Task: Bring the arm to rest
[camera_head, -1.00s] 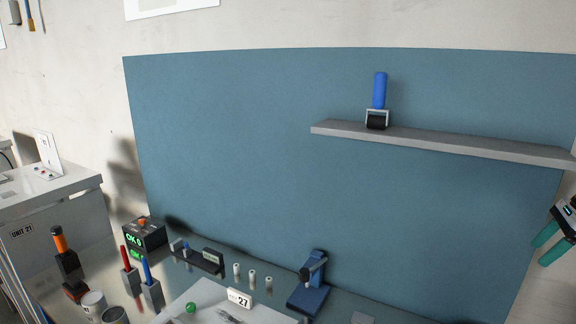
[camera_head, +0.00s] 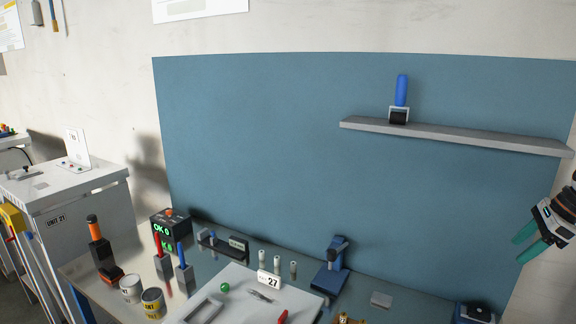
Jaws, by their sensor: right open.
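My right gripper (camera_head: 530,240) is at the right edge of the head view, in front of the blue panel's right side. Its two green fingers are apart, with nothing between them, and they point down and left. It is below the right end of the shelf and above the bench, touching nothing that I can see. My left gripper is not in view.
A grey shelf (camera_head: 450,138) on the blue panel (camera_head: 260,150) bears a blue-handled roller (camera_head: 401,98). Below are a grey board (camera_head: 235,288), a blue press-like device (camera_head: 330,270), a display box (camera_head: 170,232) and cans (camera_head: 153,302). The panel's middle is clear.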

